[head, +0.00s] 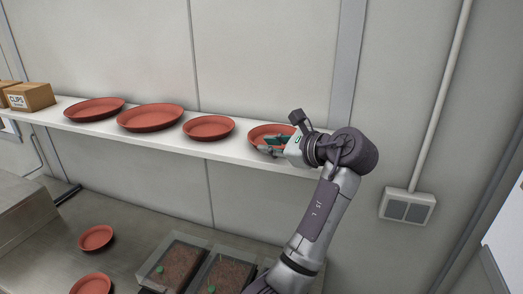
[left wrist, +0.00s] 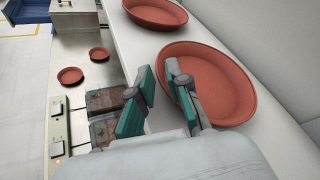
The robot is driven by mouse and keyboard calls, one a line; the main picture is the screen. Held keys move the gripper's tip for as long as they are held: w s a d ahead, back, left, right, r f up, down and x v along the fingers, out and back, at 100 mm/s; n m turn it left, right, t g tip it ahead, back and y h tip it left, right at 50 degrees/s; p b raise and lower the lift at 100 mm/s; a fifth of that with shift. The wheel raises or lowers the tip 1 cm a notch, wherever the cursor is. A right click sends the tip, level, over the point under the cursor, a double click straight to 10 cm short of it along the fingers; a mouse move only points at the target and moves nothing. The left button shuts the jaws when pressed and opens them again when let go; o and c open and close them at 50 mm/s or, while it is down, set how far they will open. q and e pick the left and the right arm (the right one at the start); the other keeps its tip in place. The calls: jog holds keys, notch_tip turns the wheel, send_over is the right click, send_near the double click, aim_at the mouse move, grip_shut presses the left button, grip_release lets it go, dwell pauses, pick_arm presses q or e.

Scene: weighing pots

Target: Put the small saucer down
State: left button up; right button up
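A terracotta saucer (head: 266,131) lies on the white shelf (head: 165,144), at the right end of a row of saucers. It also shows large in the left wrist view (left wrist: 228,85). My left gripper (head: 266,146) is at this saucer's near edge. In the left wrist view its teal-padded fingers (left wrist: 160,74) are apart, with bare shelf visible between them. One finger overlaps the saucer and the other is outside its rim. I cannot tell whether either finger touches it. My right gripper is not in view.
More saucers stand along the shelf: one (head: 208,127) beside it, then larger ones (head: 150,117) (head: 94,108). A box (head: 30,97) marked CLIPS is at the left. Below, the bench holds saucers (head: 96,237) and soil-filled trays (head: 180,267). The wall is close behind the shelf.

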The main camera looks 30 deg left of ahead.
pick_arm(q)
jog(key=b+v, duration=0.2)
jog(key=v, duration=0.6)
jog(key=shift+d+b, duration=0.25)
jog(key=shift+b, duration=0.15)
